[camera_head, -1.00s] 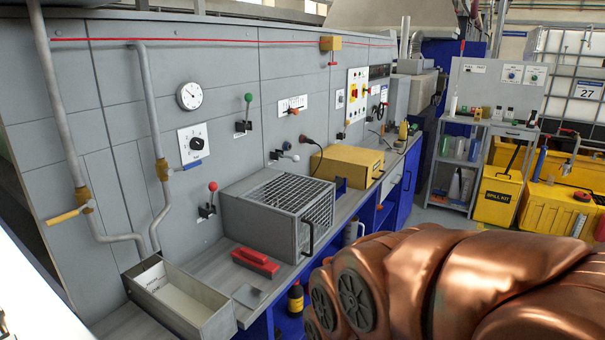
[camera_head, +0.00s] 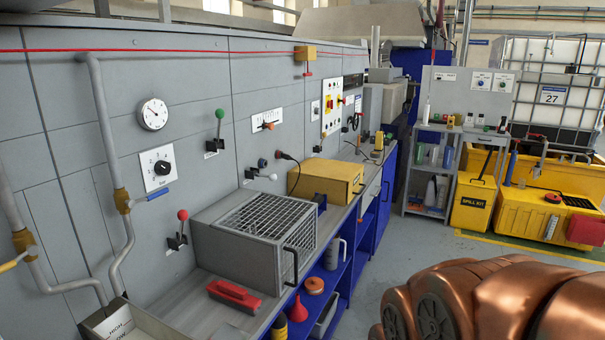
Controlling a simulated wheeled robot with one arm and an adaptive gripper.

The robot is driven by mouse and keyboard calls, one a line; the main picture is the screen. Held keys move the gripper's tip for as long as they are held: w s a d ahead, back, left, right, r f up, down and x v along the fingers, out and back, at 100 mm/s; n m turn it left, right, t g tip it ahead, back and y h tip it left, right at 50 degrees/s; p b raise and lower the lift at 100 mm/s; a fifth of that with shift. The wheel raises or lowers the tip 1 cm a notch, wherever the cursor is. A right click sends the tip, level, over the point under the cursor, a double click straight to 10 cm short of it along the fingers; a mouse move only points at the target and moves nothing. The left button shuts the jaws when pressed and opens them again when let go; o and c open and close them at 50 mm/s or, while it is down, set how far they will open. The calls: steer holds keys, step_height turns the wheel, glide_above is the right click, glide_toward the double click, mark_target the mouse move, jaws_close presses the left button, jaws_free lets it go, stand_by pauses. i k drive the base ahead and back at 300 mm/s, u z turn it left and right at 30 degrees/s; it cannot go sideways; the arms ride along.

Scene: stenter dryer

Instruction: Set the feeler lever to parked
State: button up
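Several levers stand on the grey machine wall, and I cannot read which one is the feeler lever. One has a green knob (camera_head: 220,114) and points up. One has a red knob (camera_head: 182,215), also up, above the bench. One has a pale knob (camera_head: 272,177) and sticks out sideways to the right. A slotted plate with an orange handle (camera_head: 268,125) sits between the dial and the control panel. My gripper is not in view; only copper-coloured parts of my arm show at lower right, apart from the wall.
A yellow spill kit bin (camera_head: 473,202) and grey shelf trolley (camera_head: 428,168) stand farther back. Grey floor (camera_head: 400,255) is clear right of the bench.

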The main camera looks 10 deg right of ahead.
mark_target(272, 176)
steer(key=z, duration=0.15)
steer(key=i, duration=1.15)
steer(key=u, duration=0.35)
